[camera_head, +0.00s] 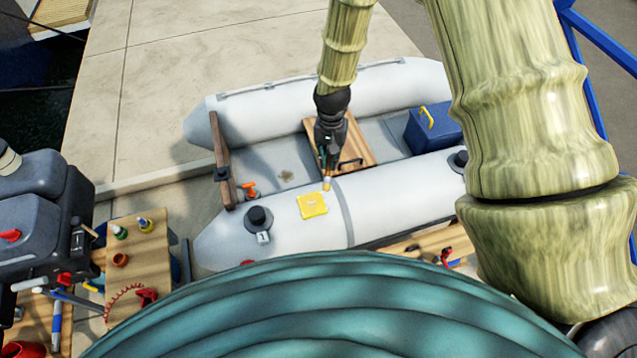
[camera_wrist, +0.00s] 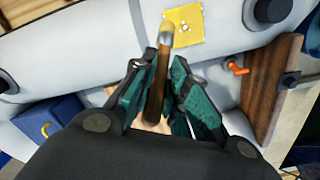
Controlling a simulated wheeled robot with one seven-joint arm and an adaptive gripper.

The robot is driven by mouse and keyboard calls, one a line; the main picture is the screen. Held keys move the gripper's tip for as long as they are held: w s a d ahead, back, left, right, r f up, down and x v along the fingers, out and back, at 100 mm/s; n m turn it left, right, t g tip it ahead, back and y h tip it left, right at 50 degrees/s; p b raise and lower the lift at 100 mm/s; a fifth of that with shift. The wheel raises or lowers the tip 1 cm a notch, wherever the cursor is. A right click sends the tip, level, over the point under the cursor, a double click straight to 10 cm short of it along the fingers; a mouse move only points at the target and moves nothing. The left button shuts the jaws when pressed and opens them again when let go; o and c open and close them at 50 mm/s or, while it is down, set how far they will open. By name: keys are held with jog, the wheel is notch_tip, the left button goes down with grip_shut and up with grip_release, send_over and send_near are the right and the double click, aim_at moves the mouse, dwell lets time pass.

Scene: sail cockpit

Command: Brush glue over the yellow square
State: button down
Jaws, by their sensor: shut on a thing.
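The yellow square (camera_head: 312,205) lies on the near white tube of the inflatable boat. It also shows in the wrist view (camera_wrist: 187,24), with a few pale marks near its middle. My gripper (camera_head: 328,168) is shut on a brush (camera_wrist: 158,75) with a brown wooden handle and a metal band. The brush tip points toward the square and sits at its upper right edge in the head view. I cannot tell whether the bristles touch the square. In the wrist view the brush is held between the green finger pads (camera_wrist: 157,95).
The inflatable boat (camera_head: 400,100) holds a blue box (camera_head: 433,130) and a wooden seat board (camera_head: 368,150). A black valve (camera_head: 259,219) stands left of the square. A wooden table (camera_head: 150,260) at lower left bears small bottles and a brown pot (camera_head: 121,260).

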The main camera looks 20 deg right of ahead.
aim_at(329, 167)
jog(key=shift+s+a+f+b, duration=0.1)
jog(key=shift+s+f+b, duration=0.15)
jog(key=shift+f, duration=0.25)
jog(key=shift+s+a+f+b, duration=0.1)
jog(key=shift+s+f+b, duration=0.1)
jog(key=shift+f, duration=0.25)
jog(key=shift+f, duration=0.1)
